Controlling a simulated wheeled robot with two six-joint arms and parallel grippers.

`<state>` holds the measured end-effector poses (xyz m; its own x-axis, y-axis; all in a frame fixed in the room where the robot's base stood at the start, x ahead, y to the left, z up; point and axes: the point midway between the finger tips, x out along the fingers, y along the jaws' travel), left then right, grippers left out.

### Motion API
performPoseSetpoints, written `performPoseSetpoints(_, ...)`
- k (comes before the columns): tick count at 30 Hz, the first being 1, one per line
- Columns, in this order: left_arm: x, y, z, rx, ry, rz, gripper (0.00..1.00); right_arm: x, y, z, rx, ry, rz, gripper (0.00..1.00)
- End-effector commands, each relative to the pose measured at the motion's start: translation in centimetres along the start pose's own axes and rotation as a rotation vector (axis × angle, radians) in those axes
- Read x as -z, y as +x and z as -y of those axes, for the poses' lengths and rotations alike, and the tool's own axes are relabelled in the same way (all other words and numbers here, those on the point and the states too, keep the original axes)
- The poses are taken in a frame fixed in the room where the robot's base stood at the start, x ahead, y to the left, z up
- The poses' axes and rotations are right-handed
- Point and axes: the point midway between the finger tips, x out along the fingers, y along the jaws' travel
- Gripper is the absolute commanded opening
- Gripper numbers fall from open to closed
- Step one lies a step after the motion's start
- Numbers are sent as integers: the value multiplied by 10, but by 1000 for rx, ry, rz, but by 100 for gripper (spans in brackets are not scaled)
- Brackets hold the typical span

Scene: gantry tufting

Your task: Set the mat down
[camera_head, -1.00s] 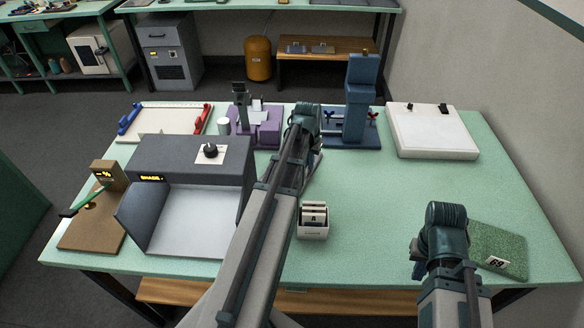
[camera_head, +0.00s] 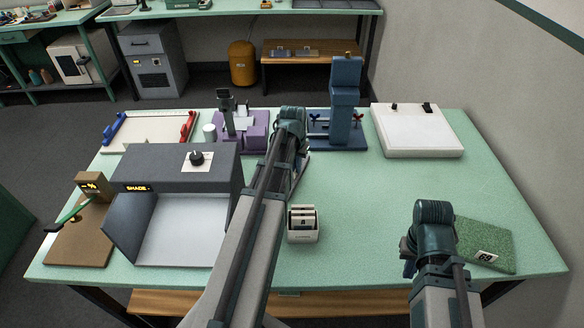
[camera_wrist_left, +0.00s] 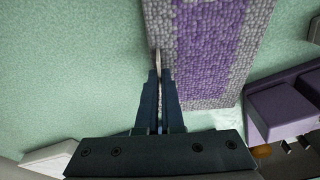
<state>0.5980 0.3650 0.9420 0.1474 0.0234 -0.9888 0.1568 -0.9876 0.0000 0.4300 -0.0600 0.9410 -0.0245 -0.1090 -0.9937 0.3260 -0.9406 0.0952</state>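A striped grey and purple mat (camera_wrist_left: 208,45) fills the upper middle of the left wrist view. My left gripper (camera_wrist_left: 158,72) is at its left edge, with its fingers nearly together and seemingly pinching that edge. I cannot tell whether the mat touches the table. In the head view my left arm covers most of this mat and the fingertips. A green mat (camera_head: 478,236) marked 69 lies at the table's right front. My right gripper (camera_head: 408,262) is just left of the green mat, its fingers mostly hidden behind the wrist.
A small white card box (camera_head: 303,232) stands right of my left arm. The shade booth (camera_head: 180,215) is to its left. A purple device (camera_head: 250,138), a blue press (camera_head: 346,100) and a white panel (camera_head: 418,138) line the back.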

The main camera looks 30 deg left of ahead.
Motion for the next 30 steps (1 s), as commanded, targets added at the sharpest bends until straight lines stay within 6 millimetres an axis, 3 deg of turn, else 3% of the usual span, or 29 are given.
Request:
performPoseSetpoints(14, 5, -32, 0, 0, 0, 0, 0, -2, -32, -3, 0, 0, 0, 0)
performPoseSetpoints(30, 16, -108, 0, 0, 0, 0, 0, -6, -108, -10, 0, -1, 0, 0)
